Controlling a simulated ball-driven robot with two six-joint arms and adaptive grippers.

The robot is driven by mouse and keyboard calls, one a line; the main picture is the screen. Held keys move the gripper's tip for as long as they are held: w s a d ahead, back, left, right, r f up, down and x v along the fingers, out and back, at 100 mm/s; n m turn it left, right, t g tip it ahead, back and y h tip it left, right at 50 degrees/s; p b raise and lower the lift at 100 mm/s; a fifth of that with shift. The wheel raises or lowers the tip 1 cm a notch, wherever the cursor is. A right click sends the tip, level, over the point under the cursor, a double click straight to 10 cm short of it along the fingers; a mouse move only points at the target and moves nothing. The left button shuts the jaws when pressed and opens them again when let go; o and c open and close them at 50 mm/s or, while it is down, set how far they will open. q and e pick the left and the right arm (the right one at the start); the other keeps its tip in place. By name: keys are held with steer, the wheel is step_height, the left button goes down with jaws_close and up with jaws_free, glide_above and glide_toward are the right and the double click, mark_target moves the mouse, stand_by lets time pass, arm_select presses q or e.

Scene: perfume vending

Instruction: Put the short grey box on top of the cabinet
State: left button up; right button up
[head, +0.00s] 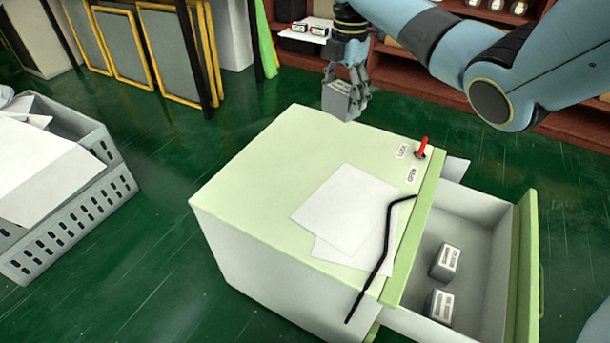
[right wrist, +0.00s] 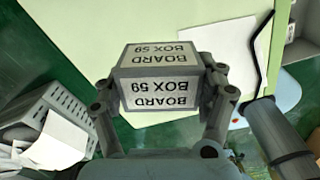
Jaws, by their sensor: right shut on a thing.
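My right gripper (head: 345,93) is shut on a short grey box (head: 342,101). In the head view it holds the box above and beyond the far edge of the pale green cabinet (head: 260,180). In the right wrist view the box (right wrist: 160,75) has white labels reading "BOARD BOX 59" and sits between the fingers of the gripper (right wrist: 160,90). The cabinet top (right wrist: 150,22) shows behind it there. My left gripper is not in view.
Papers (head: 345,210) and a bent black bar (head: 370,270) lie on the cabinet top; a red switch (head: 422,147) stands at its right corner. The open drawer (head: 480,225) holds two grey boxes (head: 446,262). The top's left part is clear. Grey crates (head: 70,215) stand left.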

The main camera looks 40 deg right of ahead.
steer(key=a+f+n+b, duration=0.1)
steer(key=a+f+b, duration=0.1)
steer(key=w+a+f+n+b, duration=0.1)
steer(key=a+f+b, duration=0.1)
steer(key=a+f, duration=0.1)
steer(key=w+a+f+n+b, duration=0.1)
steer(key=a+f+n+b, duration=0.1)
steer(key=a+f, duration=0.1)
steer(key=shift+w+a+f, duration=0.1)
steer(key=shift+a+f, duration=0.15)
step_height(320, 180, down, 4)
steer(key=b, duration=0.2)
steer(key=shift+f+b, duration=0.1)
steer(key=shift+b, duration=0.25)
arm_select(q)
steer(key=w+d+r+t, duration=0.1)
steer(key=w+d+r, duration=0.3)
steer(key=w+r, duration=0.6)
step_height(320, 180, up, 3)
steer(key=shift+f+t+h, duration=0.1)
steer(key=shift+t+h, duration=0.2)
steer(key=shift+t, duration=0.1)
arm_select(e)
steer(key=shift+r, duration=0.2)
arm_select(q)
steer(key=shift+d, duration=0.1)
arm_select(e)
steer(key=shift+f, duration=0.1)
steer(key=o, duration=1.3)
